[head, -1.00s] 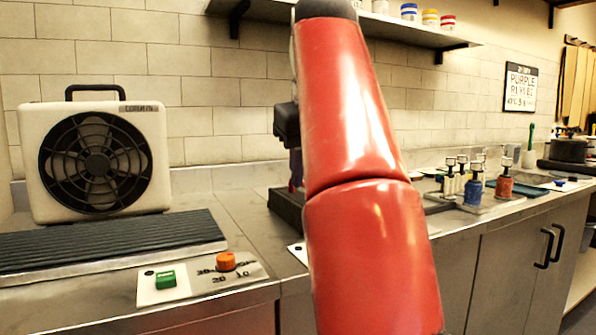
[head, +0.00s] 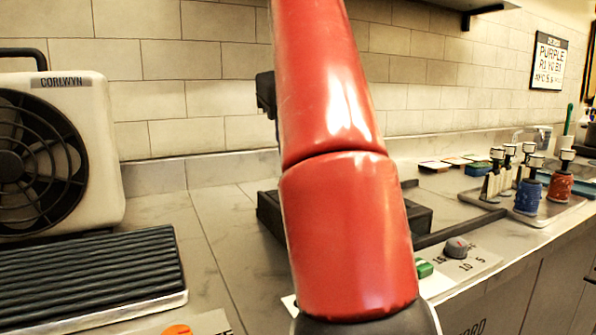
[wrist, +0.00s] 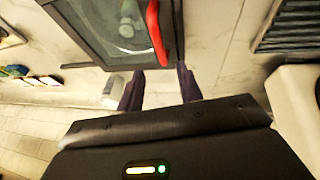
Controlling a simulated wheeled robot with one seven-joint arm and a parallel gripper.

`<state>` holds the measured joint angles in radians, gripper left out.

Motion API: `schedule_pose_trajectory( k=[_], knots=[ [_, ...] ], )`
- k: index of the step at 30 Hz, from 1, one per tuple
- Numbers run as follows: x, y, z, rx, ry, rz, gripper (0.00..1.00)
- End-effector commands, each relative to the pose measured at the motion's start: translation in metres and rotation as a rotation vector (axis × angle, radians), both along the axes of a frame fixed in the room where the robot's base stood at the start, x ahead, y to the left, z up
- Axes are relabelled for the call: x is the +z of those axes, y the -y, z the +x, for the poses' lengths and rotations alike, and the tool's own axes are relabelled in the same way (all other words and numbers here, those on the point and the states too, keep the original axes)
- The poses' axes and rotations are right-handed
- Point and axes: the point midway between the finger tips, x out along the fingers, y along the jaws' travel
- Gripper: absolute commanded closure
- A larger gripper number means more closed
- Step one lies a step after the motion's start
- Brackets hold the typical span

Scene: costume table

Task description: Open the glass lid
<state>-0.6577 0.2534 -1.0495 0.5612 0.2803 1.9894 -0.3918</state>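The glass lid (wrist: 100,30) is a grey pane in a dark frame, in the upper part of the wrist view. A red curved handle (wrist: 155,34) lies along its right side. A blurred round pale shape shows through the glass. My gripper (wrist: 159,80) has its two dark fingers apart, with bare counter between them. In the picture the fingertips are just below the handle's end and the lid's frame; I cannot tell the height gap. In the head view my red arm hides the middle of a dark low unit (head: 418,216), probably the lidded one, and the gripper is hidden.
A cream fan unit (head: 95,150) and a ribbed black panel (head: 90,275) stand at the left. A grey knob (head: 457,247) and green button (head: 424,268) are at the front right. Stampers and blue and orange jars (head: 528,197) stand further right. Counter between fan and dark unit is clear.

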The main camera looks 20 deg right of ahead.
Motion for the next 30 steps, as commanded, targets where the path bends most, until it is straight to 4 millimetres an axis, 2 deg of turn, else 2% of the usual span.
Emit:
schedule_pose_trajectory(
  k=[8, 21, 30],
  knots=[
    [-0.016, 0.000, 0.006, 0.004, -0.001, 0.006, 0.64],
    [-0.063, 0.006, 0.028, 0.003, -0.001, 0.001, 0.64],
    [-0.070, 0.008, 0.031, 0.000, 0.001, 0.000, 0.64]
  ],
)
